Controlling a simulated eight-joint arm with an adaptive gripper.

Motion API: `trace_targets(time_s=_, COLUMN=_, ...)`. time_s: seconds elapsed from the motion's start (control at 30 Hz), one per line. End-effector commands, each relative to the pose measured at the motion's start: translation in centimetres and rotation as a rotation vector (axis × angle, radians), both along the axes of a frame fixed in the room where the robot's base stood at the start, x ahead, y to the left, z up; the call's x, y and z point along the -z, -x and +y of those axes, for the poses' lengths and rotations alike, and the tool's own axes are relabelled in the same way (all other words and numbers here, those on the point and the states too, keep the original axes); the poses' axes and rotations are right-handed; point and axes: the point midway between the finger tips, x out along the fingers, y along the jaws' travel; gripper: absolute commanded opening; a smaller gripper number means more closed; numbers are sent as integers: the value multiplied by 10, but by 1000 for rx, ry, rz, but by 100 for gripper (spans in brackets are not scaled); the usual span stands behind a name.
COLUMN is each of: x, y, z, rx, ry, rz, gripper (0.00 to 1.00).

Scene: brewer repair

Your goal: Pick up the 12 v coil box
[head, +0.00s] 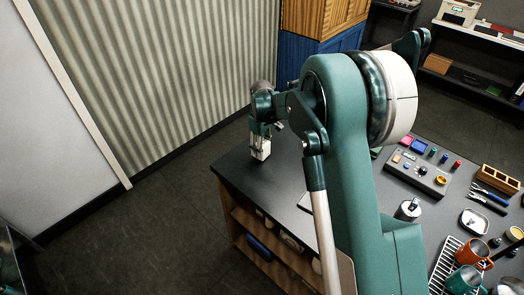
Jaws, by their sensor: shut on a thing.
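My gripper (262,134) points down over the far left corner of the dark worktop, at the left of my green arm in the head view. It is shut on a small white box (260,150), which hangs upright between the fingertips. The box's label is too small to read, so I cannot tell from print that it is the 12 v coil box. Whether its bottom touches the worktop (240,171) or is just above it, I cannot tell.
A grey parts tray (412,178), a wooden block with holes (496,180), pliers (489,196), and an orange mug (464,280) on a rack are on the right. My arm hides the worktop's middle. The worktop's left edge is close to the gripper.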

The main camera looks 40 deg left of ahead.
Motion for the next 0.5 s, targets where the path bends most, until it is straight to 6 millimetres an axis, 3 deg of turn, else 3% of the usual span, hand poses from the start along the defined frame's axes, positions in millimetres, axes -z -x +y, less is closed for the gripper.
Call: trace_targets(time_s=0.5, x=-70, y=0, z=0, rx=0, ry=0, rz=0, gripper=22)
